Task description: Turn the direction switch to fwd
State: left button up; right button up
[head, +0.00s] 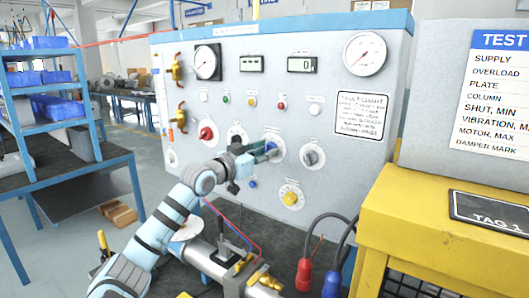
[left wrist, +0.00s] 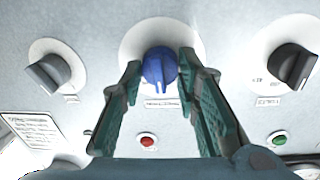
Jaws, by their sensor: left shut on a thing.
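In the left wrist view, which shows the panel upside down, a blue knob (left wrist: 158,68) sits on a round white plate. Its raised grip runs nearly straight up and down in that picture. I take it to be the direction switch; its small label is too blurred to read. My left gripper (left wrist: 160,75) has a green-padded finger on each side of the knob and is shut on it. In the head view my left gripper (head: 266,152) reaches the middle of the grey panel (head: 225,115), and its fingers mostly hide the knob. My right gripper is not in view.
Gauges and displays are above. Pipes and cables (head: 305,270) lie in front of the panel. A yellow stand (head: 450,250) is at the right.

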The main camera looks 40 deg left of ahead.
pick_arm(q)
jog(key=shift+n, duration=0.3)
jog(key=n+p, duration=0.1)
jog(key=n, duration=0.2)
jog(key=shift+r+n, duration=0.1)
jog(key=shift+n, duration=0.2)
jog(key=shift+n+t+p, duration=0.3)
jog(key=shift+n+p, duration=0.1)
jog(key=shift+n, duration=1.9)
jog(key=shift+y, duration=0.3)
jog(key=o, duration=1.1)
jog(key=shift+c, duration=0.2)
jog(key=shift+o, duration=0.6)
jog(key=shift+w, duration=0.15)
jog(key=shift+f, duration=0.25)
